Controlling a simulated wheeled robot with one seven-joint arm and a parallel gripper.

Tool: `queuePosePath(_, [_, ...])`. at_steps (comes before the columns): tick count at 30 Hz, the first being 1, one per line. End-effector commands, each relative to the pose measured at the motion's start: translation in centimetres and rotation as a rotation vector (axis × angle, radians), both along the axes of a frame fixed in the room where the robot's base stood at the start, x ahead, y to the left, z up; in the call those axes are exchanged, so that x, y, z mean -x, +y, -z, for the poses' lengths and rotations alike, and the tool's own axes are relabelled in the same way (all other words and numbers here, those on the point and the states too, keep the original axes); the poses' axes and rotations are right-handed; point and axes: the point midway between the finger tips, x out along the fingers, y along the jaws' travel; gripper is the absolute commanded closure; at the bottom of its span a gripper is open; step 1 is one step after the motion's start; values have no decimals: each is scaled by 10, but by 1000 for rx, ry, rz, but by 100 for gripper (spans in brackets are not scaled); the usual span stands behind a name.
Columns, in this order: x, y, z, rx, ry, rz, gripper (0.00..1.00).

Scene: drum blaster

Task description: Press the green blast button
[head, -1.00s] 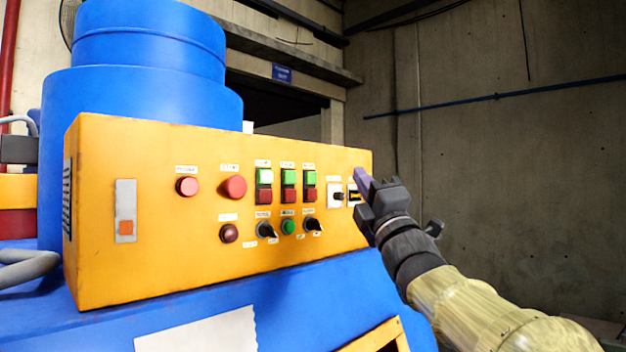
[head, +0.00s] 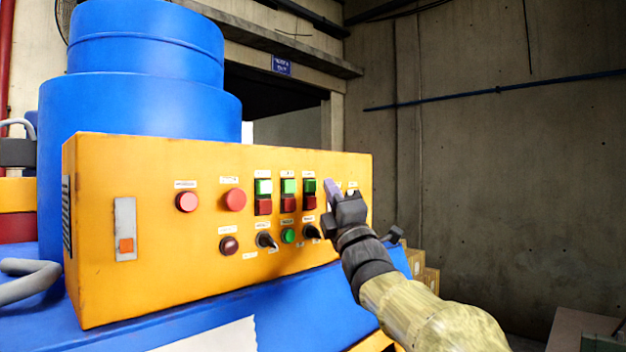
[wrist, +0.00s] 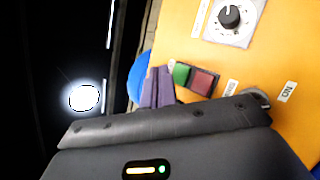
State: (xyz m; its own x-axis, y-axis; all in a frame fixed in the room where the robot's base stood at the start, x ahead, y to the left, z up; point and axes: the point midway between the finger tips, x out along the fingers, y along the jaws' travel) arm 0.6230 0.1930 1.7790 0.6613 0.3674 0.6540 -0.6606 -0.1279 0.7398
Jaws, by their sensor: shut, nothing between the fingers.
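The yellow control panel (head: 150,270) carries three green-over-red switch pairs and one round green button (head: 288,235) in the lower row. The labels are too blurred to tell which green one is the blast button. My gripper (head: 330,188) is shut and empty, in front of the panel's right part. Its purple fingertips show just right of the rightmost green switch (head: 309,186). In the wrist view, the shut fingertips (wrist: 158,88) are beside a green switch (wrist: 181,73) and its red partner (wrist: 203,80). I cannot tell whether they touch the panel. My gripper hides controls at the right end.
Two round red buttons (head: 187,202) (head: 234,200) sit left of the switches. Black rotary knobs (head: 266,240) flank the round green button. A blue drum (head: 140,110) stands behind the panel. Boxes (head: 416,262) lie to the right.

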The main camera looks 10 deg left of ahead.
Motion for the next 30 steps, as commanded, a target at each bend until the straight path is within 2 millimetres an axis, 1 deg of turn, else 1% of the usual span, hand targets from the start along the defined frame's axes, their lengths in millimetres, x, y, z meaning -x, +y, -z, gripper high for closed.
queuePosePath(1, [-4, 5, 1, 0, 2, -2, 100])
queuePosePath(6, [-8, 12, 1, 0, 0, -1, 100])
queuePosePath(30, [-9, 11, 1, 0, 1, 0, 100])
